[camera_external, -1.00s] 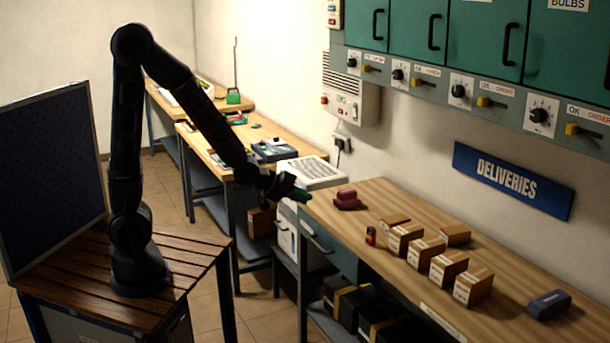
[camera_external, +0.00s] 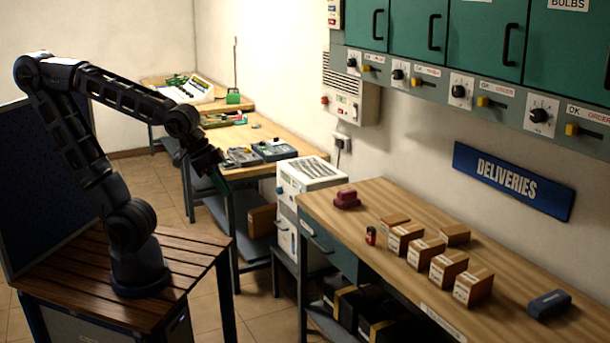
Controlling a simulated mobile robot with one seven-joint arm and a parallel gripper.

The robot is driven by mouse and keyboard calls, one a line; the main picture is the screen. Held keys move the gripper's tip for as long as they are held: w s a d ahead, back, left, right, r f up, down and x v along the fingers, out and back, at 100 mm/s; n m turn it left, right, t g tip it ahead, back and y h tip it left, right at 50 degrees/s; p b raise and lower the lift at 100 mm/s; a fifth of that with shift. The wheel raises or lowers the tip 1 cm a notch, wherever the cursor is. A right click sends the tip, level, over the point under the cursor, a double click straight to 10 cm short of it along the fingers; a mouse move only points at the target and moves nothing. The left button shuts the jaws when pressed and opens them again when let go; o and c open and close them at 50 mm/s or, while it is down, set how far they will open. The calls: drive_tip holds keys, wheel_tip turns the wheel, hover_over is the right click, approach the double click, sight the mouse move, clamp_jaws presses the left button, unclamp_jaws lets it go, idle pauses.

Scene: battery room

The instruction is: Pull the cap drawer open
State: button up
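No label tells me which of these is the cap drawer. My gripper (camera_external: 212,164) hangs in the air at the near edge of the middle bench, left of the cabinet and well away from the teal drawer. It is dark and small, and its finger opening cannot be made out.
The right-hand bench (camera_external: 420,302) bears several cardboard boxes (camera_external: 425,250), a maroon object (camera_external: 346,198), a small red item (camera_external: 371,236) and a blue block (camera_external: 548,304). The middle bench (camera_external: 262,135) holds grey trays (camera_external: 275,150). Tiled floor lies open between my table and the benches.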

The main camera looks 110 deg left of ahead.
drive_tip(key=s+d+m, duration=0.1)
drive_tip(key=s, duration=0.1)
drive_tip(key=s+d+r+m, duration=0.1)
drive_tip(key=s, duration=0.1)
drive_tip(key=s+d+m+g, duration=0.1)
drive_tip(key=s, duration=0.2)
drive_tip(key=shift+d+r+h, duration=0.35)
drive_tip(key=shift+r+h, duration=0.05)
drive_tip(key=shift+c, duration=0.5)
drive_tip(key=shift+s+d, duration=0.1)
drive_tip(key=shift+s, duration=0.1)
clamp_jaws()
drive_tip(key=w+a+f+n+y, duration=0.1)
drive_tip(key=w+a+f+n, duration=0.15)
drive_tip(key=w+a, duration=1)
drive_tip(key=n+g+y, duration=0.2)
drive_tip(key=n, duration=0.4)
hover_over(319, 237)
drive_tip(key=s+d, duration=0.1)
drive_tip(key=d, duration=0.6)
wheel_tip(319, 237, down, 31)
drive_tip(key=shift+s+x, duration=0.15)
drive_tip(key=shift+x, duration=2.45)
drive_tip(key=shift+s+x, duration=0.1)
drive_tip(key=shift+x, duration=2.45)
